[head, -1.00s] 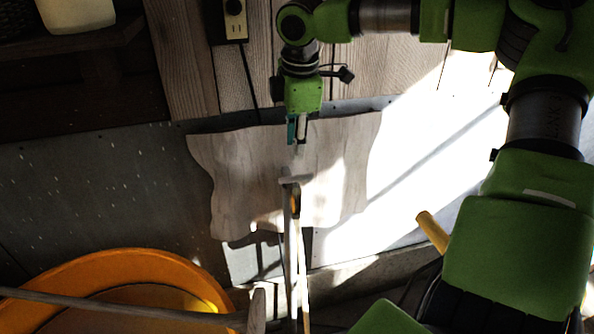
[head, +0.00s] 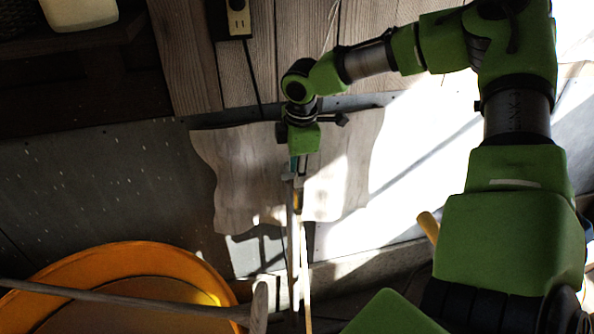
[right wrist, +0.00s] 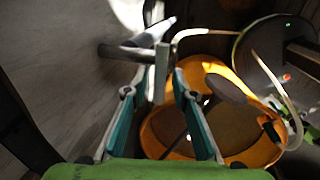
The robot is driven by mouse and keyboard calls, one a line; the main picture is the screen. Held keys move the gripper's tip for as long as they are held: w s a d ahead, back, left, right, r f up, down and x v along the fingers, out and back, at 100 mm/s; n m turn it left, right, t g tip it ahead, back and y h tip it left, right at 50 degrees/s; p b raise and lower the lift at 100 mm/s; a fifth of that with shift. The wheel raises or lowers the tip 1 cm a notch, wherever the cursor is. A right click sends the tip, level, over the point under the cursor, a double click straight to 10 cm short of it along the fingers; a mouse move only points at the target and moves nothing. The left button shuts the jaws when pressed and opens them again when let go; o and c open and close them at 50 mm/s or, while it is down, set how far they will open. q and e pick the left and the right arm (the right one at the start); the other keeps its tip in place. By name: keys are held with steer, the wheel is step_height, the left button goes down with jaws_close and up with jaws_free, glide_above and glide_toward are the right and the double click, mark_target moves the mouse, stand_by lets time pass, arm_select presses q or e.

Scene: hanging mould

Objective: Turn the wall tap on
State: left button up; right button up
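The wall tap (right wrist: 118,50) shows in the right wrist view as a grey metal pipe coming out from the wall on the left. A flat grey upright piece, seemingly its handle (right wrist: 162,72), stands between my fingers. In the head view the tap's grey top (head: 291,179) is just below my right gripper (head: 297,168), which points down in front of the wavy board. The right gripper's two teal fingers also show in the right wrist view (right wrist: 165,85), spread apart on either side of the handle. I cannot tell whether either finger touches it. My left gripper is not in view.
A large orange tub (head: 135,255) stands below, at the lower left, with a long wooden handle (head: 120,297) across it. A wavy pale board (head: 240,165) is on the wall behind. A power socket (head: 238,18) is above. A yellow peg (head: 428,226) shows near my right arm.

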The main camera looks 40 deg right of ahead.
jaws_close()
